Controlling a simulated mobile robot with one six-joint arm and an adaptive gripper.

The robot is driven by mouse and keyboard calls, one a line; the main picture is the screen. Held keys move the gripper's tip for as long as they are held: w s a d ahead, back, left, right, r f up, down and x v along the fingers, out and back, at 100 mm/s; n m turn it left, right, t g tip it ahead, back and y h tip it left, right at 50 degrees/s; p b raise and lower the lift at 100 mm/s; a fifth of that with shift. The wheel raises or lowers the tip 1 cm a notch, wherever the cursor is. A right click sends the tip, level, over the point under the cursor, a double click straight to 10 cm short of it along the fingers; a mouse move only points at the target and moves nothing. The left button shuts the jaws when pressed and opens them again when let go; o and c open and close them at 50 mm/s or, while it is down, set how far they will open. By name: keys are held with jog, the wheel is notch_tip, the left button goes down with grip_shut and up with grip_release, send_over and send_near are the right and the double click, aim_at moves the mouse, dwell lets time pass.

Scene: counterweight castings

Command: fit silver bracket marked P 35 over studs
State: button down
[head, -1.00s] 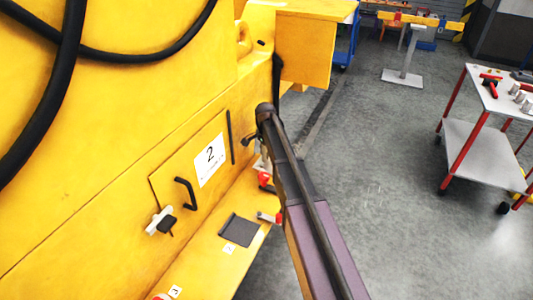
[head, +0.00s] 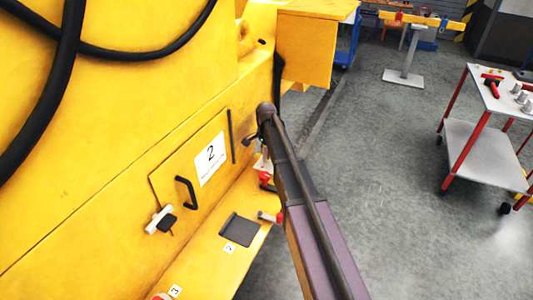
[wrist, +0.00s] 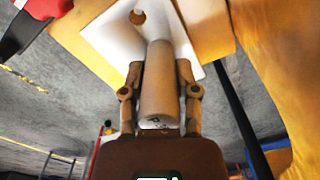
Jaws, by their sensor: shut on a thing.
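Beyond the cylinder's far end is a whitish plate (wrist: 105,30) with a round hole, against a yellow surface. I cannot tell whether the cylinder and plate are one piece, or whether they are the silver bracket. No P 35 mark is readable and no studs can be made out. In the head view my arm covers most of the gripper, and only a small pale bit (head: 262,163) shows beside the yellow machine.
A trolley (head: 475,150) stands right. The floor between is clear.

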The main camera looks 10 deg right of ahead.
aim_at(266, 160)
jog(key=shift+a+f+b, duration=0.15)
jog(key=shift+f+b, duration=1.9)
jog(key=shift+f, duration=0.1)
dwell(2.1)
jog(key=shift+c, duration=1.3)
grip_release()
jog(key=shift+r, duration=0.1)
jog(key=shift+r+p, duration=4)
jog(key=shift+p, duration=0.05)
jog(key=shift+s, duration=0.1)
jog(key=s+n, duration=1.2)
jog(key=s, duration=1.7)
jog(key=shift+d+n, duration=0.3)
jog(key=shift+d, duration=0.05)
